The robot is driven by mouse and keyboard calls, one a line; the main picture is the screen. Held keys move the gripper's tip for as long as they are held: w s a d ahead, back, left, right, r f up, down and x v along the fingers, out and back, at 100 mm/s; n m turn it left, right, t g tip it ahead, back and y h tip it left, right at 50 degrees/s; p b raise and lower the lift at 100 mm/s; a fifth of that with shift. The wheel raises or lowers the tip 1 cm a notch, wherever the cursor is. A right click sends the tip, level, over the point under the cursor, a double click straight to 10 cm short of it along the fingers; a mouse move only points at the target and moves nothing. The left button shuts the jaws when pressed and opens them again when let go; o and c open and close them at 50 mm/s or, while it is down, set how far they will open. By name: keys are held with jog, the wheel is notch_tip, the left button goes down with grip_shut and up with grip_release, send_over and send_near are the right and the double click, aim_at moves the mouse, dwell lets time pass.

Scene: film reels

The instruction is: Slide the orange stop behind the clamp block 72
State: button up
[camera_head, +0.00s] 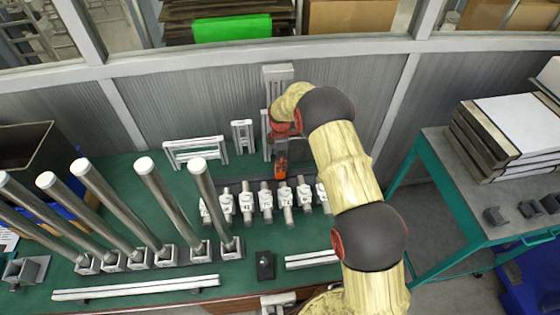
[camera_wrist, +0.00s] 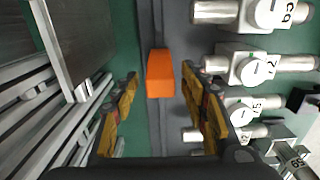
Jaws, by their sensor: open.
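The orange stop (camera_wrist: 160,75) is a small block on a dark grey strip in the wrist view. My gripper (camera_wrist: 159,80) is open, with one yellow-padded finger on each side of the stop and gaps between. A white clamp block whose label seems to read 72 (camera_wrist: 248,66) is to the right of the stop, beyond the right finger. In the head view my gripper (camera_head: 281,165) reaches down behind the row of clamp blocks (camera_head: 265,199).
Other clamp blocks stand on both sides in the row, one close to my right finger (camera_wrist: 240,110). Metal frames (camera_head: 195,150) stand behind on the green bench. Tall steel posts (camera_head: 168,205) rise at the left. A small black block (camera_head: 264,265) lies in front.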

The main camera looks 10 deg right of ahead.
notch_tip(320, 180, up, 12)
dwell(0.5)
dwell(0.4)
jog(key=s+d+m+g, duration=0.1)
jog(key=s+m, duration=0.7)
jog(key=s+d+r+m+t+b, duration=0.2)
jog(key=s+r, duration=0.5)
jog(key=s, duration=0.4)
jog(key=s+d+r+m+t+b, duration=0.2)
jog(key=s+r+m, duration=0.2)
jog(key=s+r, duration=0.3)
jog(key=s+d+r+m+t+b, duration=0.2)
jog(key=s+r, duration=0.6)
jog(key=s, duration=0.9)
jog(key=shift+d+m+t, duration=0.3)
jog(key=shift+m, duration=0.7)
